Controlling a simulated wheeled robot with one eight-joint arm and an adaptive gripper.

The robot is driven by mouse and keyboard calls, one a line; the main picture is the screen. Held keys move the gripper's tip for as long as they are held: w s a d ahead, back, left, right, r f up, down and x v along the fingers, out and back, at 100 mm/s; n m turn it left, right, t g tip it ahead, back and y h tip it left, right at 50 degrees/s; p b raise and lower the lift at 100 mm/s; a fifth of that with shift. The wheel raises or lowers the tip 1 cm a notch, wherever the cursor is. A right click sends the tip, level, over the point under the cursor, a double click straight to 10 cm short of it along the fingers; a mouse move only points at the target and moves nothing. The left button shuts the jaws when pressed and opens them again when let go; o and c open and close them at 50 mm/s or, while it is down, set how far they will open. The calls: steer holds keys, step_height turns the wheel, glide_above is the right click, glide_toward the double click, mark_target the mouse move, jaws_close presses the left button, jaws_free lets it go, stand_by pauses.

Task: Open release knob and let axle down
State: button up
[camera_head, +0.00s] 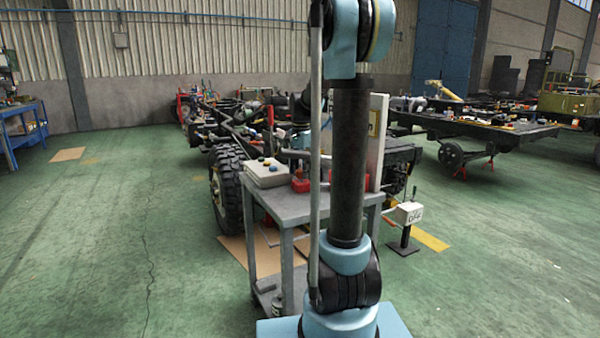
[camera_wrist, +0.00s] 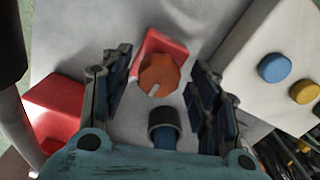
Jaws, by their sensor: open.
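In the wrist view, an orange-red knob (camera_wrist: 160,75) with a pale pointer mark sits on a red block (camera_wrist: 162,45) on a grey cart top. My gripper (camera_wrist: 160,78) is open, one dark finger on each side of the knob in the picture, and holds nothing. I cannot tell whether the fingertips are level with the knob. In the head view, a red block (camera_head: 300,183) on the cart shows beside my arm, which hides part of the cart top. A chassis frame with a large black wheel (camera_head: 229,185) stands behind the cart. Its axle is not clearly visible.
The grey cart (camera_head: 290,214) also carries a light control box (camera_head: 267,172) with coloured buttons. A second red block (camera_wrist: 55,108) lies left in the wrist view. A dark ring-topped cylinder (camera_wrist: 163,128) stands below the knob. Green floor is open at left.

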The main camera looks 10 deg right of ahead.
steer(key=shift+f, duration=0.15)
steer(key=c, duration=1.1)
steer(key=shift+o, duration=0.2)
steer(key=n, duration=0.5)
steer(key=shift+n, duration=0.3)
steer(key=n, duration=0.6)
steer(key=shift+d, duration=0.1)
